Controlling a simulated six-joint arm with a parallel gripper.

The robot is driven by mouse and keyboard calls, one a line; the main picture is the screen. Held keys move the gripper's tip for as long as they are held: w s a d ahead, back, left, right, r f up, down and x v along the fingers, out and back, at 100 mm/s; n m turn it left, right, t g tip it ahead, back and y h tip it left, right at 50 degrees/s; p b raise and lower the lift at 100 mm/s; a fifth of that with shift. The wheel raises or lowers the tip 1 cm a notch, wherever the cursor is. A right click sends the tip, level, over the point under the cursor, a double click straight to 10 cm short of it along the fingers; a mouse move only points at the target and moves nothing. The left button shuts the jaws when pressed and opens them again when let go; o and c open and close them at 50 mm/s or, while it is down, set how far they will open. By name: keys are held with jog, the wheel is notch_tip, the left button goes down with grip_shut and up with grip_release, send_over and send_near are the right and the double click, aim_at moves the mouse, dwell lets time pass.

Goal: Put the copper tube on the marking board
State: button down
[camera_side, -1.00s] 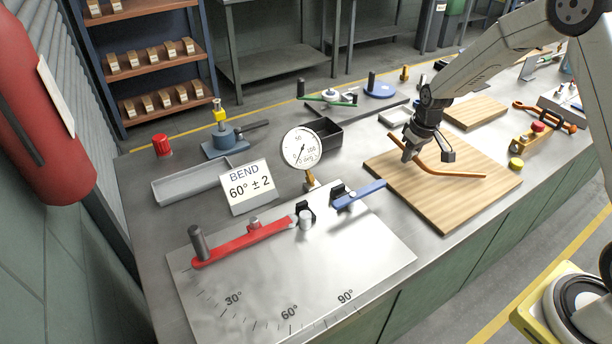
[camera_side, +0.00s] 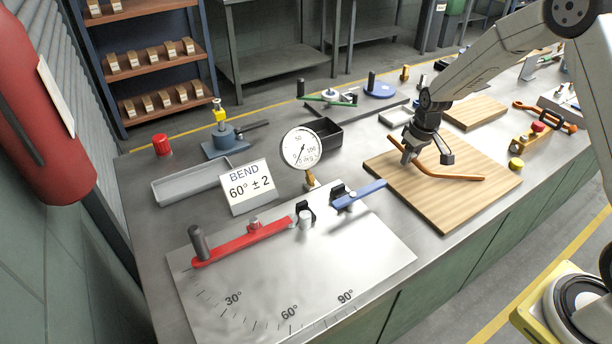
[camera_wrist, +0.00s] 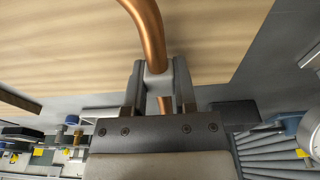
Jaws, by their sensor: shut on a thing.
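The bent copper tube (camera_side: 452,177) is over the front wooden board (camera_side: 440,215), which I take for the marking board. My gripper (camera_side: 427,158) is shut on the tube near its bend. In the wrist view the tube (camera_wrist: 148,30) passes between the two fingers (camera_wrist: 158,82). The tube lies low over the board, inside its edges except near the left end. I cannot tell whether it touches the wood.
A second wooden board (camera_side: 474,112) lies behind my gripper. A steel bending plate (camera_side: 300,270) with a red lever (camera_side: 243,242) and a blue lever (camera_side: 360,195) is at the front left. A dial gauge (camera_side: 301,148) stands between.

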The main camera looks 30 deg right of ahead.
jog(key=shift+f, duration=0.45)
dwell(0.4)
jog(key=shift+c, duration=1.6)
grip_release()
jog(key=shift+r, duration=0.1)
jog(key=shift+s+r, duration=0.2)
jog(key=shift+r, duration=1.05)
jog(key=shift+s+r, duration=0.25)
jog(key=shift+r, duration=1.05)
jog(key=shift+s+r, duration=0.2)
jog(key=shift+r, duration=1.05)
grip_shut()
